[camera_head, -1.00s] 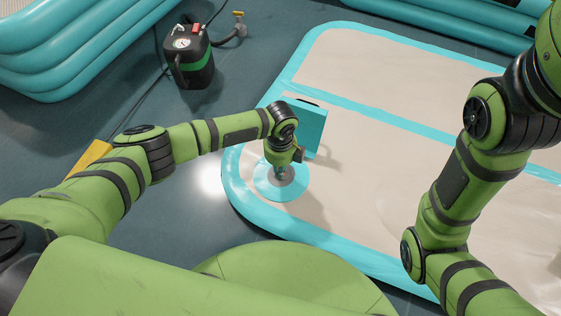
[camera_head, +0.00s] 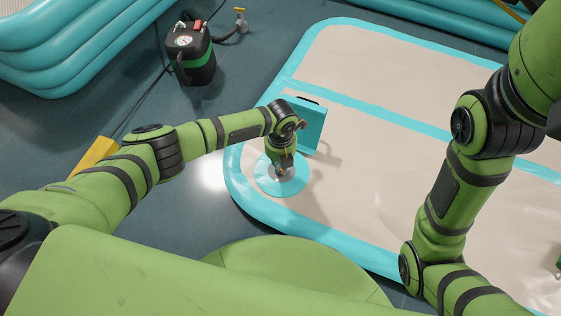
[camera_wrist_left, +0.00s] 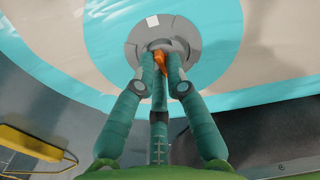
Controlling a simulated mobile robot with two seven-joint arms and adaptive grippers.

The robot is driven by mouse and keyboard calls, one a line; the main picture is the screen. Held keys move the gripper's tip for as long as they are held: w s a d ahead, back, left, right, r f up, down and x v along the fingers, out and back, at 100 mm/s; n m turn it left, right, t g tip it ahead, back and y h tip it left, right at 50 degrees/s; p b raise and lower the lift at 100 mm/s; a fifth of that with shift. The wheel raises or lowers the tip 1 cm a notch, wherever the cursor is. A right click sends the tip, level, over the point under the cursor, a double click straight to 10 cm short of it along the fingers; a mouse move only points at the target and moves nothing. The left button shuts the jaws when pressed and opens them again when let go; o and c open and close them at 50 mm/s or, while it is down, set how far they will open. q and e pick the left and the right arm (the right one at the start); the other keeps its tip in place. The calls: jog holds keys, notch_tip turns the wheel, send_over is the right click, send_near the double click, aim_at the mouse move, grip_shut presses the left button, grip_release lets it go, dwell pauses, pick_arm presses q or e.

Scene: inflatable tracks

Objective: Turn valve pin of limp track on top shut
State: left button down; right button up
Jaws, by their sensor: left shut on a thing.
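The limp track (camera_head: 345,115) is a flat beige mat with a turquoise border, lying in front of me. Near its left corner is a round turquoise patch (camera_head: 265,185) with a grey valve disc (camera_wrist_left: 138,45) in its middle. An orange valve pin (camera_wrist_left: 160,64) stands in the disc. My left gripper (camera_head: 284,173) points down at the valve; in the left wrist view its fingers (camera_wrist_left: 161,68) are closed around the pin and hide much of it. The pin's exact angle is hard to tell. My right arm shows at the right, but its gripper is not clearly visible.
A turquoise upright block (camera_head: 313,128) stands on the track beside my left wrist. A black pump (camera_head: 190,55) with a gauge and hose stands on the floor at upper left. Inflated turquoise walls (camera_head: 90,50) lie behind. A yellow object (camera_head: 93,155) is partly behind my left arm.

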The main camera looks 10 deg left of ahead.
pick_arm(q)
jog(key=shift+m, duration=1.1)
jog(key=c, duration=1.3)
grip_release()
jog(key=shift+o, duration=0.2)
jog(key=shift+r, duration=0.15)
notch_tip(320, 180, up, 12)
